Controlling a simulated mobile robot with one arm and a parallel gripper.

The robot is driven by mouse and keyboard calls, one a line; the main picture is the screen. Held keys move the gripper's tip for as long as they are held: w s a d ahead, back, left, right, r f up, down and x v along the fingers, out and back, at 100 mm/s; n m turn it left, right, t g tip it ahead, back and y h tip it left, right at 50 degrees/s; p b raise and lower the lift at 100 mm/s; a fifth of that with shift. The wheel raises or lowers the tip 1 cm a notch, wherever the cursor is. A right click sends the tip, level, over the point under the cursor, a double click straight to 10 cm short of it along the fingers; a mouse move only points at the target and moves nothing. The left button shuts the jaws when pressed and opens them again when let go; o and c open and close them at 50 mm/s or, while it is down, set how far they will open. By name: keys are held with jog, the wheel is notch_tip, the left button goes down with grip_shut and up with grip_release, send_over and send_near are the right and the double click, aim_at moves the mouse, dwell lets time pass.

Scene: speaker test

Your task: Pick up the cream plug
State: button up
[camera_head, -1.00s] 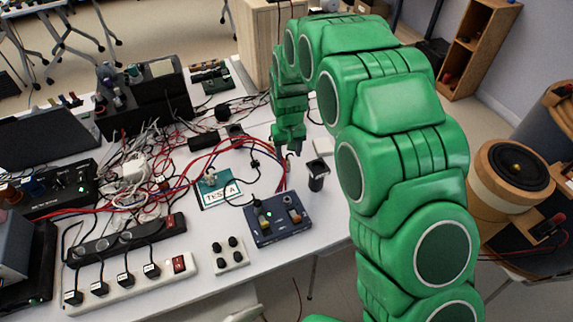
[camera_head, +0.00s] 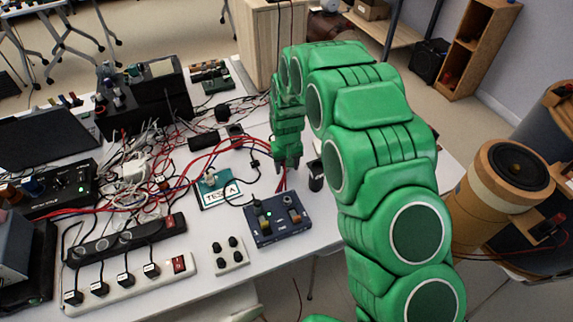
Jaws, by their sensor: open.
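I cannot pick out the cream plug with certainty. A whitish plug-like block (camera_head: 134,170) sits in the cable tangle at the left of the table. My green gripper (camera_head: 287,167) points down over the right part of the table, well to the right of that block. It is open, and I see nothing between its fingers. It is close to the red and black cables and left of a black cylinder (camera_head: 316,182). My arm hides part of the table's right side.
A blue control box (camera_head: 278,228) and a teal board marked TEST A (camera_head: 218,195) lie in front of my gripper. A cream block with black knobs (camera_head: 230,257) and a white power strip (camera_head: 128,287) are nearer. The front right table surface is mostly clear.

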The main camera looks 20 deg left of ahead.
jog(key=shift+f, duration=0.1)
jog(key=shift+c, duration=0.3)
grip_shut()
